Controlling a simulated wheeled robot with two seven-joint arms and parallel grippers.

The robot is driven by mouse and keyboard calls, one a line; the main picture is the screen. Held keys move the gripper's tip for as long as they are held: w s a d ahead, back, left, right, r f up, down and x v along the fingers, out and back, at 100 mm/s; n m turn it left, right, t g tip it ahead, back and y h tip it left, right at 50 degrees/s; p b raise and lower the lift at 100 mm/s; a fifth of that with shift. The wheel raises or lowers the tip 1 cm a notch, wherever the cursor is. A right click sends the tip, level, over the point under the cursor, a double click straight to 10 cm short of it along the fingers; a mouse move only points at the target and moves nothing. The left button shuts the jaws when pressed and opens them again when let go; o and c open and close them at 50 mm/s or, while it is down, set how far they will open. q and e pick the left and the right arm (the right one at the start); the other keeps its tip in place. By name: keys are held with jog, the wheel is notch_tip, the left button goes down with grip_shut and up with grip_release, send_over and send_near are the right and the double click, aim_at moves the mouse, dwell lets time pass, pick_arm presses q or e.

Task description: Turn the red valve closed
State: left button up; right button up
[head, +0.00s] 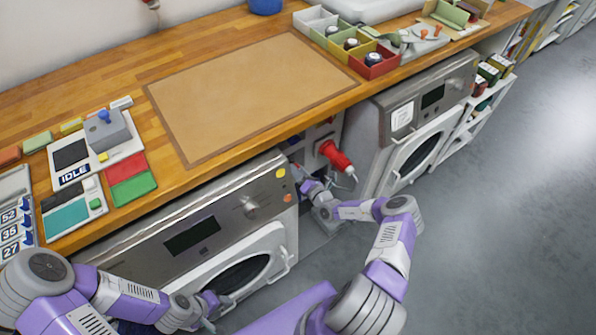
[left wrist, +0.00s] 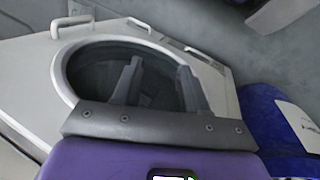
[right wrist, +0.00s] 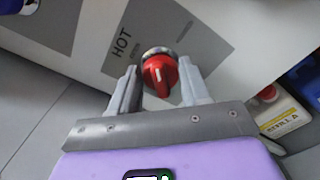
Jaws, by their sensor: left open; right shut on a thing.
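The red valve (right wrist: 160,78) is a round red knob with a light mark, on a pale panel lettered "HOT" in the right wrist view. My right gripper (right wrist: 159,72) has one finger on each side of the knob and is shut on it. In the head view my right gripper (head: 308,187) is low in the gap between the two washing machines; I cannot make out the valve there. My left gripper (left wrist: 160,68) is open and empty in front of the round door opening of the left machine (head: 190,235).
A red plug (head: 338,158) with a cable sits just above my right gripper. The right machine (head: 412,115) stands beside the gap. A yellow-labelled bottle (right wrist: 283,115) is right of the valve. The worktop (head: 215,45) holds a brown mat (head: 250,90).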

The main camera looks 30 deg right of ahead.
jog(key=shift+f+m+b, duration=0.15)
jog(key=shift+m+b, duration=0.15)
jog(key=shift+m, duration=1.8)
jog(key=shift+f+m+b, duration=0.1)
jog(key=shift+m+b, duration=0.2)
jog(key=shift+m, duration=1.8)
jog(key=o, duration=1)
jog(key=shift+r, duration=0.1)
jog(key=s, duration=0.2)
jog(key=s+p, duration=0.1)
jog(key=s, duration=0.2)
jog(key=s+p, duration=0.1)
jog(key=s, duration=0.1)
jog(key=shift+s+d, duration=0.3)
jog(key=shift+s, duration=0.05)
